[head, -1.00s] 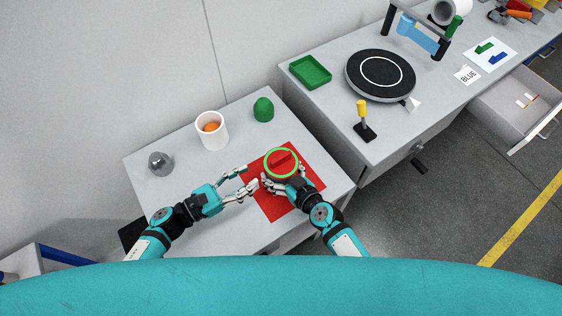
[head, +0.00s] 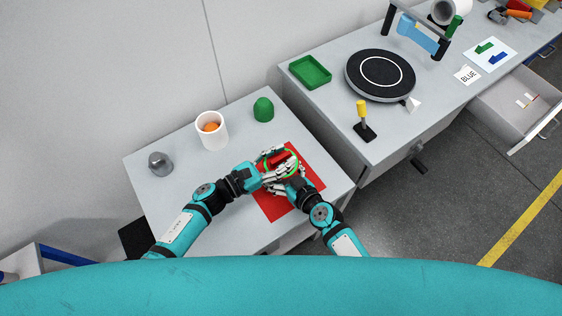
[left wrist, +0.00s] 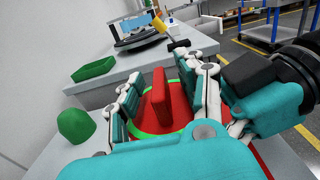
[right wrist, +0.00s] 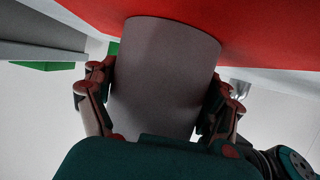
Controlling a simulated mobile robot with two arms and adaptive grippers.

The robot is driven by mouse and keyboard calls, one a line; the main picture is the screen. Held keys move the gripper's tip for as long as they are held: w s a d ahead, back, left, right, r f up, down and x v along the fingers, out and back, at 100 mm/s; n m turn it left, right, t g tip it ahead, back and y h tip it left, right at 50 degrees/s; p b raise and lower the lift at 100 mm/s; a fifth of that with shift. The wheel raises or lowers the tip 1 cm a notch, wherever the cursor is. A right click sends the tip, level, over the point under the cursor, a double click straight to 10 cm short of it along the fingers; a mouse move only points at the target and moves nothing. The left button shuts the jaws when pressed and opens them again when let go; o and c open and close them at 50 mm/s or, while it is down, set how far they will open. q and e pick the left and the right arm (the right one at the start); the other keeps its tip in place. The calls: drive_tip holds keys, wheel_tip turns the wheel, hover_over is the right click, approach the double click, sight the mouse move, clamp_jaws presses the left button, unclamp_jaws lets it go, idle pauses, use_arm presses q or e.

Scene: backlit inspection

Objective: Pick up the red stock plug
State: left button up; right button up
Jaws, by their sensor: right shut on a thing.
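The red stock plug (head: 279,158) has a raised bar handle, plain in the left wrist view (left wrist: 160,98). It sits in the top of a grey cylinder (right wrist: 165,75) with a green rim (left wrist: 147,132). The cylinder stands at the red mat (head: 308,172). My left gripper (head: 274,166) is over the plug, with its fingers apart on both sides of the handle and gaps showing in the left wrist view. My right gripper (right wrist: 160,100) is shut on the cylinder's sides. The fingers partly hide plug and rim in the head view.
A white cup (head: 212,134) with an orange thing inside, a green domed piece (head: 263,109) and a grey domed piece (head: 160,164) stand on the same table. A second table holds a green tray (head: 310,72), a black turntable (head: 380,75) and a yellow-handled lever (head: 363,120).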

sight(281, 156)
drive_tip(key=shift+s+f, duration=0.2)
drive_tip(key=shift+f, duration=0.05)
use_arm(q)
clamp_jaws()
wheel_tip(281, 156, up, 10)
use_arm(e)
drive_tip(key=o, duration=0.9)
drive_tip(key=shift+c, duration=0.2)
drive_tip(key=shift+o, duration=1.2)
drive_tip(key=shift+w, duration=0.2)
drive_tip(key=shift+r, duration=0.1)
